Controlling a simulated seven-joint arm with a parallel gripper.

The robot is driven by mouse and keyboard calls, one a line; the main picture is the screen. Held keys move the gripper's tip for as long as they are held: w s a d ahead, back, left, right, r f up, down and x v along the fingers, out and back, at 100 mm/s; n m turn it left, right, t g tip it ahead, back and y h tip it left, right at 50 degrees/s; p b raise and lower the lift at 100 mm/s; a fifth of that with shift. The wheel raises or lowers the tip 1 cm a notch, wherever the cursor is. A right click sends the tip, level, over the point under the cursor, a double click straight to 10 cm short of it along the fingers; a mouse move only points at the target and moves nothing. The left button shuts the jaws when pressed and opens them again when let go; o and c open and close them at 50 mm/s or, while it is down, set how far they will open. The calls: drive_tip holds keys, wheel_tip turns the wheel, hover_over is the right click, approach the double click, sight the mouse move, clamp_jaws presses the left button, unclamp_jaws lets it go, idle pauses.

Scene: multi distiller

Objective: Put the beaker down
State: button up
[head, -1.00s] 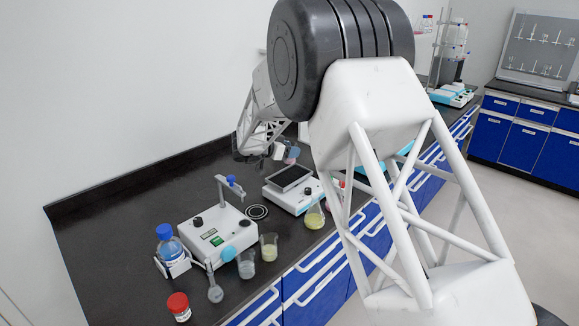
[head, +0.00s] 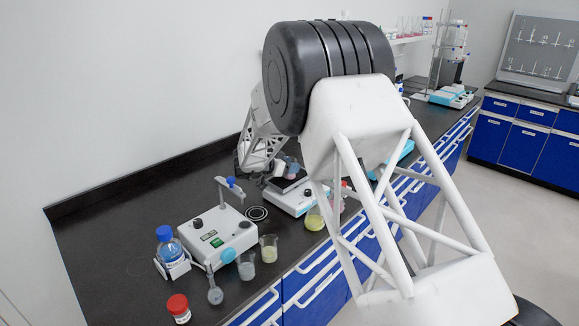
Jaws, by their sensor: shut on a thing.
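My gripper (head: 284,166) is above the back part of a white device with a dark top plate (head: 289,186). It is small in the head view and partly hidden by my own arm. It is shut on a small beaker (head: 292,170), which shows only as a bluish and pinkish patch at the fingers. I cannot tell whether the beaker touches the plate. Two other beakers stand on the counter near its front edge: one with greyish contents (head: 246,267) and one with pale yellow contents (head: 269,249).
A white stirrer-like device (head: 217,238) with an upright post stands left of the dark-topped one. A blue-capped bottle (head: 168,245), a red-capped jar (head: 178,308) and a yellow-filled flask (head: 314,220) stand nearby. The back left of the black counter (head: 130,215) is clear.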

drive_tip(key=shift+f, duration=0.3)
drive_tip(key=o, duration=0.9)
drive_tip(key=shift+o, duration=0.2)
drive_tip(key=shift+r, duration=0.2)
drive_tip(key=shift+v, duration=2)
